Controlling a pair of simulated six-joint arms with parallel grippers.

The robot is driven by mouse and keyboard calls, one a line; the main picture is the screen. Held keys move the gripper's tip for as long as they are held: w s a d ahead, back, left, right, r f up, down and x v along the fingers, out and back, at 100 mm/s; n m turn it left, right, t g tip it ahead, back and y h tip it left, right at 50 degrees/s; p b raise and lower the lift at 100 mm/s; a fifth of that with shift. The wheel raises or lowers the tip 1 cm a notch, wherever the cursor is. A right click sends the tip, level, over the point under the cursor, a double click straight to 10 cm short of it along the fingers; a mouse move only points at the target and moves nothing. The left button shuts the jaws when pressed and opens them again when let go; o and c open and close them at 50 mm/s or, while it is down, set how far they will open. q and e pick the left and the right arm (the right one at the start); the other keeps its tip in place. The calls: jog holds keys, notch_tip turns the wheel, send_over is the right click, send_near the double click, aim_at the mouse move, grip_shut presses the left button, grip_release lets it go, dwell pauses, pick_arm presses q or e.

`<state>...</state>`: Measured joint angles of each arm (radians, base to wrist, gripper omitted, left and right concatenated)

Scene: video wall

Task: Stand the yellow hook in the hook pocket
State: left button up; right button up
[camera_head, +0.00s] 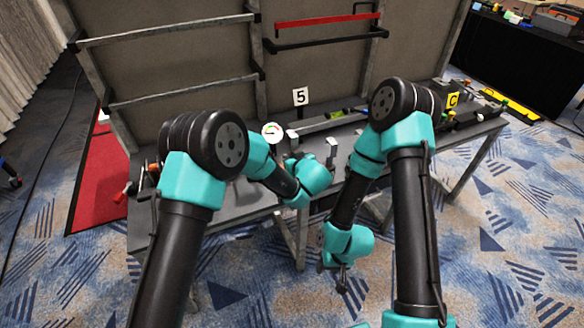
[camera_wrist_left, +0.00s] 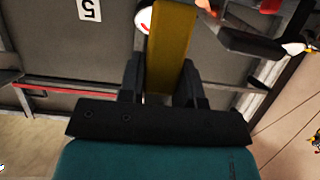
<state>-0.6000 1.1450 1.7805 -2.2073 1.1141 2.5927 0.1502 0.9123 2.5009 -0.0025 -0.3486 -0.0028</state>
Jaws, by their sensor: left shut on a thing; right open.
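The yellow hook (camera_wrist_left: 171,48) is between the fingers of my left gripper (camera_wrist_left: 163,82) in the left wrist view. My right gripper (camera_head: 343,284) is open and empty, hanging low over the carpet in front of the table. I cannot pick out the hook pocket for sure in either view.
The grey table (camera_head: 240,200) carries a round dial (camera_head: 272,132), upright grey brackets (camera_head: 332,150) and red-tipped parts (camera_head: 120,195) at its left end. Behind it stands a panel with metal rails, a red bar (camera_head: 325,20) and a "5" label (camera_head: 300,96). A yellow "C" label (camera_head: 453,100) is at right.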

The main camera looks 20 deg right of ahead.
pick_arm(q)
jog(key=shift+f, duration=2)
jog(key=shift+f, duration=0.15)
jog(key=o, duration=0.9)
jog(key=shift+v, duration=2.8)
jog(key=shift+a, duration=0.1)
